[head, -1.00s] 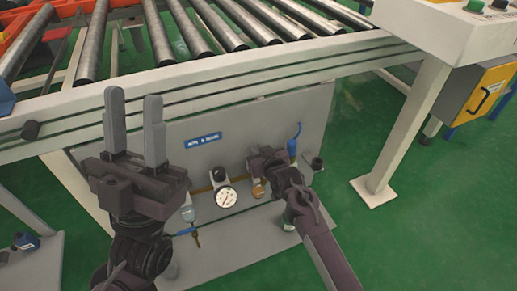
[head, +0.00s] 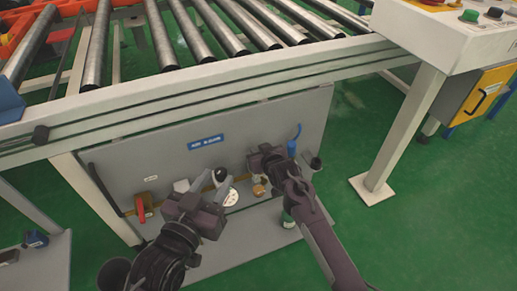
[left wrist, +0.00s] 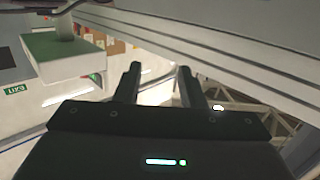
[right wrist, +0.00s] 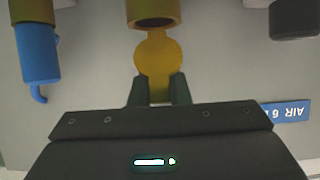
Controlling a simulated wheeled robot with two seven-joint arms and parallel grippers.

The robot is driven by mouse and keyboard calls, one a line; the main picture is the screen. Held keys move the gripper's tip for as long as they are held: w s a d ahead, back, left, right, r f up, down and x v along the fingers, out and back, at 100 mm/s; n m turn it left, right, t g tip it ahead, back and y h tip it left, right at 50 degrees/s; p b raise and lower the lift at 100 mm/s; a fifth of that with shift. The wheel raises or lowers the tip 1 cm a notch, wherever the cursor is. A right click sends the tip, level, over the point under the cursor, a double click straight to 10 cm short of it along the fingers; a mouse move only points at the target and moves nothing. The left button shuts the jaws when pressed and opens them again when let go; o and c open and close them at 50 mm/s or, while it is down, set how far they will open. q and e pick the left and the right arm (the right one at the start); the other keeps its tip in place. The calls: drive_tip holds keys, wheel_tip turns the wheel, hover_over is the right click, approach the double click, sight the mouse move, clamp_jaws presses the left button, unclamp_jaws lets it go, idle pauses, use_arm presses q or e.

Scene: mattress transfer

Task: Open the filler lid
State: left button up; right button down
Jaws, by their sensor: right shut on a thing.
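The filler lid (right wrist: 158,60) is a yellow-brass disc with a tab, seen beside the dark open mouth of a brass filler neck (right wrist: 153,14) in the right wrist view. My right gripper (right wrist: 159,90) is shut on the lid's tab. In the head view, the brass filler (head: 259,190) is small, just below my right gripper (head: 262,160), whose fingertips are hard to make out. My left gripper (head: 202,182) is open and empty, in front of the panel near the white gauge (head: 230,197); its fingers (left wrist: 158,88) stand apart in the left wrist view.
A roller conveyor (head: 230,75) runs above the grey panel (head: 125,168). A red-handled valve (head: 143,206) is at the panel's left, and a blue fitting (head: 292,147) is right of my right gripper. A white leg (head: 400,140) stands right. Green floor is clear at the front right.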

drive_tip(key=shift+f+g+p, duration=0.2)
drive_tip(key=shift+g+p, duration=0.1)
drive_tip(key=shift+p, duration=0.35)
drive_tip(key=shift+w+a+g+p, duration=0.1)
drive_tip(key=shift+g+p, duration=0.3)
drive_tip(key=shift+p, duration=0.3)
use_arm(q)
drive_tip(key=s+a+f+g+y, duration=0.1)
drive_tip(key=s+f+g+y, duration=0.1)
drive_tip(key=s+f+g, duration=0.3)
drive_tip(key=s+a+f+g+y, duration=0.1)
drive_tip(key=s+f+g, duration=0.4)
drive_tip(key=f, duration=0.6)
drive_tip(key=shift+s+a+f+y, duration=0.4)
drive_tip(key=shift+s+a, duration=0.1)
drive_tip(key=shift+s, duration=0.3)
drive_tip(key=shift+s+a+g+p, duration=0.15)
drive_tip(key=shift+a+g+p, duration=0.15)
drive_tip(key=shift+a+p, duration=0.2)
use_arm(e)
drive_tip(key=shift+w+f, duration=0.1)
drive_tip(key=c, duration=1.4)
unclamp_jaws()
drive_tip(key=shift+o, duration=0.2)
drive_tip(key=shift+w+r, duration=0.1)
drive_tip(key=shift+r, duration=0.1)
